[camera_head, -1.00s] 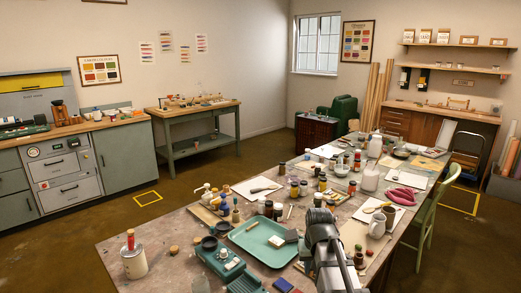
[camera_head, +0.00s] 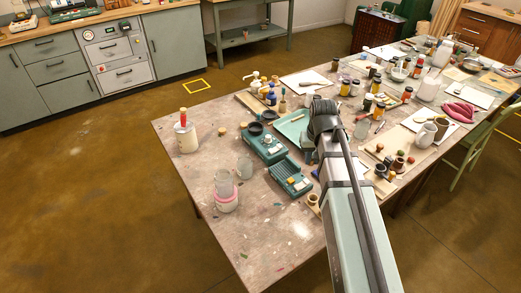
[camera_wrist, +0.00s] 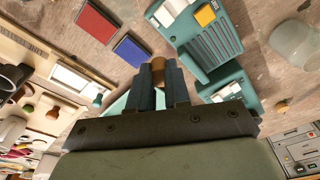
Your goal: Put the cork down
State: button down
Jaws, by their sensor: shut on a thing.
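In the wrist view my gripper (camera_wrist: 158,75) is shut on a brown cork (camera_wrist: 158,64), whose end shows between the fingertips. The cork is above the table, though the exact gap cannot be told. In the head view my arm reaches over the table (camera_head: 180,205), and its wrist hides the fingertips and the held cork. Another small cork-like piece (camera_head: 222,131) stands on the table beside the white pot.
Teal devices (camera_head: 288,178) and a teal tray (camera_head: 291,127) lie left of my arm. Red (camera_wrist: 97,20) and blue (camera_wrist: 131,50) blocks lie near the gripper. The table's front left is bare.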

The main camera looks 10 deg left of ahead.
jog(key=w+a+n, duration=0.2)
jog(key=a+n, duration=0.1)
jog(key=a, duration=2.1)
jog(key=shift+m, duration=0.5)
jog(key=shift+w+a+f, duration=0.1)
jog(key=shift+w+f, duration=0.3)
jog(key=shift+f, duration=1.1)
jog(key=shift+w+f, duration=0.45)
jog(key=shift+f, duration=1)
jog(key=shift+w+a+f, duration=0.1)
jog(key=shift+w+f, duration=0.3)
jog(key=shift+f, duration=1.1)
jog(key=shift+f, duration=0.15)
jog(key=c, duration=1.1)
grip_release()
jog(key=r, duration=0.4)
jog(key=s+r, duration=0.1)
jog(key=r, duration=0.6)
jog(key=shift+s+d+r, duration=0.15)
jog(key=shift+d+r, duration=0.1)
jog(key=shift+r, duration=0.15)
jog(key=o, duration=0.3)
jog(key=shift+r, duration=0.25)
